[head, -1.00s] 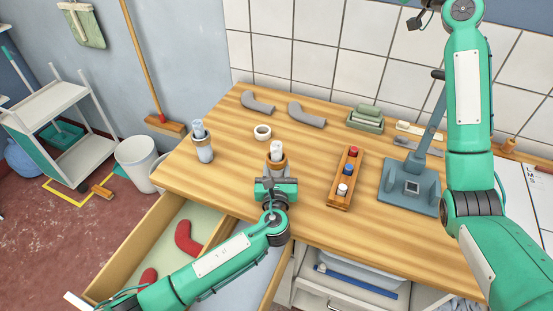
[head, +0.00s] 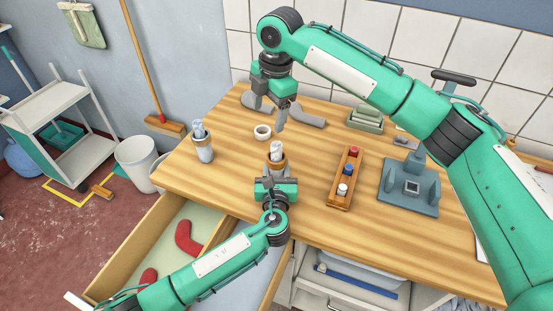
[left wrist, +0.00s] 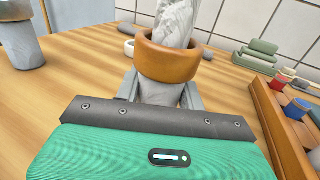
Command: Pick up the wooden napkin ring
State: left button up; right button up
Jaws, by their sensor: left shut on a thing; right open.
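A brown wooden napkin ring (head: 277,164) sits around an upright rolled pale grey napkin (head: 276,149) near the table's front edge. The ring also shows large in the left wrist view (left wrist: 168,62), with the napkin rising out of its top. My left gripper (head: 276,180) is in front of it at table height. Its fingers are shut on the napkin's lower part, just below the ring; their tips are partly hidden. My right gripper (head: 272,112) is open and empty, pointing down above the back of the table, behind the ring and apart from it.
A white ring (head: 262,132) lies close behind the held napkin. Grey curved pieces (head: 309,117) lie farther back. A wooden tray (head: 337,204) with colored-topped pieces lies right. An open drawer (head: 130,251) juts below.

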aim_at(277, 153)
jog(key=shift+s+d+f+h, duration=0.25)
jog(key=shift+d+f+h, duration=0.35)
jog(key=shift+h, duration=0.1)
jog(key=f, duration=1.2)
jog(key=shift+s+d, duration=0.25)
jog(key=shift+d, duration=0.05)
jog(key=c, duration=1)
jog(key=shift+c, duration=0.2)
notch_tip(277, 153, up, 10)
jog(key=shift+r, duration=0.1)
pick_arm(q)
jog(key=o, duration=0.8)
jog(key=shift+s, duration=0.1)
